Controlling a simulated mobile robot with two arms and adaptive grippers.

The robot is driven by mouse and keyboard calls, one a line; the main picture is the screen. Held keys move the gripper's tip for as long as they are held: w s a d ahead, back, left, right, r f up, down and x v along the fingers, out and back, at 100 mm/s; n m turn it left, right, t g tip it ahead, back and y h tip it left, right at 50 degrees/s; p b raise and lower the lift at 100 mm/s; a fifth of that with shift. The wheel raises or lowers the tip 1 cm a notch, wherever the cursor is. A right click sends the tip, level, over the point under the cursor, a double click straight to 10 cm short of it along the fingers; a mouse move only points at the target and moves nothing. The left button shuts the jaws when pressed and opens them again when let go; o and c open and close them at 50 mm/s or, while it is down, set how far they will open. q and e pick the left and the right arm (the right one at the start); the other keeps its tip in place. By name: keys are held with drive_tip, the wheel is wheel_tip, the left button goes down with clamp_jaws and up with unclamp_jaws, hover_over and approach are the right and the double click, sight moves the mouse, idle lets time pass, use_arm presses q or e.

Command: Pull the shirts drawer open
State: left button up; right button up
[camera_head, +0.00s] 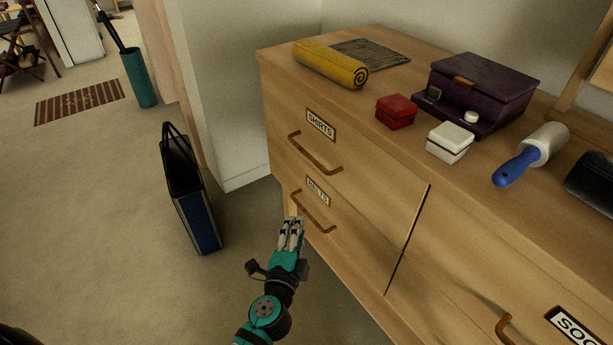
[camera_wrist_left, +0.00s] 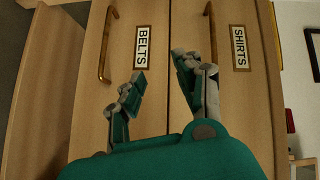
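The shirts drawer (camera_head: 290,137) is the upper left drawer of the wooden dresser and looks shut. It has a SHIRTS label (camera_head: 321,124) and a brass bar handle (camera_head: 315,155). In the left wrist view, turned sideways, the shirts handle (camera_wrist_left: 213,32) is at the upper right. My left gripper (camera_head: 292,222) is in front of the dresser, below the shirts handle and close to the belts handle (camera_head: 312,213). In the left wrist view its fingers (camera_wrist_left: 160,82) are apart with nothing between them. My right gripper is out of view.
A belts drawer (camera_head: 345,233) lies just below, also shut. The dresser top (camera_head: 400,85) holds a rolled yellow cloth (camera_head: 331,64), a red box (camera_head: 396,111), a white box (camera_head: 450,142) and a purple case (camera_head: 484,88). A dark blue bag (camera_head: 197,215) stands on the floor left of the dresser.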

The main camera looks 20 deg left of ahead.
sight(306, 152)
use_arm(q)
wheel_tip(306, 152, up, 8)
drive_tip(key=f+m+t+y+b, duration=0.1)
drive_tip(key=t, duration=0.1)
drive_tip(key=shift+w+a+r+p, duration=0.2)
drive_tip(key=shift+w+a+r, duration=0.25)
drive_tip(key=shift+w, duration=2.4)
drive_tip(key=shift+w+a+r+p, duration=0.15)
drive_tip(key=shift+w+a+r, duration=0.35)
drive_tip(key=shift+w, duration=2.4)
drive_tip(key=shift+w+a+r+p, duration=0.25)
drive_tip(key=shift+w+a, duration=0.3)
drive_tip(key=shift+w, duration=2.3)
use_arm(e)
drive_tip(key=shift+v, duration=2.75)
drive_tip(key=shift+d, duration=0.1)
use_arm(q)
clamp_jaws()
